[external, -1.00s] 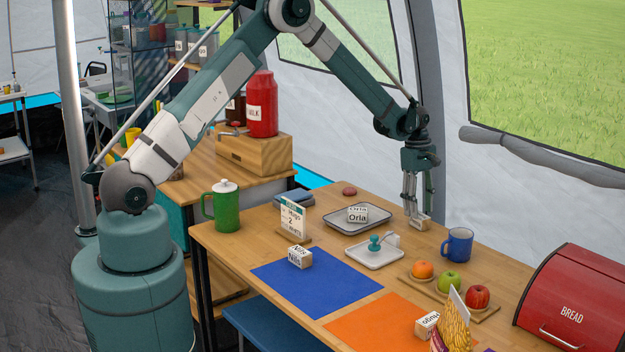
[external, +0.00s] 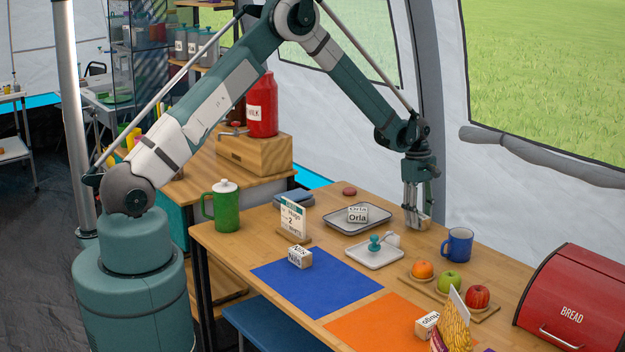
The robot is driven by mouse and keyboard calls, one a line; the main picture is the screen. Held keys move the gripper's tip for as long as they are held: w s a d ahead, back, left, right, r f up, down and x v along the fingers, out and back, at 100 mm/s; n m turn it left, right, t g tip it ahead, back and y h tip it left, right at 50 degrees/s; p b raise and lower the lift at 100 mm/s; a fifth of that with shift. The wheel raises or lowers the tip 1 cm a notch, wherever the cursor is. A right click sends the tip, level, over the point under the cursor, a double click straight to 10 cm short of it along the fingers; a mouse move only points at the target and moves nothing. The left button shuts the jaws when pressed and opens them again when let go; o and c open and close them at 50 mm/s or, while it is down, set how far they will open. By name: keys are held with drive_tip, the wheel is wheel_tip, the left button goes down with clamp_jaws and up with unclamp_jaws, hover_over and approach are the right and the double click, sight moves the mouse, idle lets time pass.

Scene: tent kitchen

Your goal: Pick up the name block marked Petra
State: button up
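My gripper (external: 417,222) points straight down at the table's back edge, right of the metal tray. A small pale block (external: 420,212) shows between or just behind its fingers; its lettering cannot be read. I cannot tell whether the fingers press on it. A name block marked Orla (external: 358,215) sits on the metal tray. A block marked Nils (external: 300,257) sits at the back of the blue mat. Another lettered block (external: 427,324) sits on the orange mat, partly behind a snack bag; its name reads upside down. I can read Petra on no block.
The white dish (external: 374,258) with a teal-knobbed item, the blue mug (external: 457,245) and the fruit board (external: 486,310) stand near my gripper. The metal tray (external: 335,224) lies left of it. The red bread bin (external: 575,305) stands at right, the green pot (external: 222,208) at left.

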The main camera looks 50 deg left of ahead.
sight(420, 215)
drive_tip(key=c, duration=0.8)
drive_tip(key=shift+o, duration=0.2)
drive_tip(key=shift+r+p, duration=0.65)
drive_tip(key=shift+r, duration=4.35)
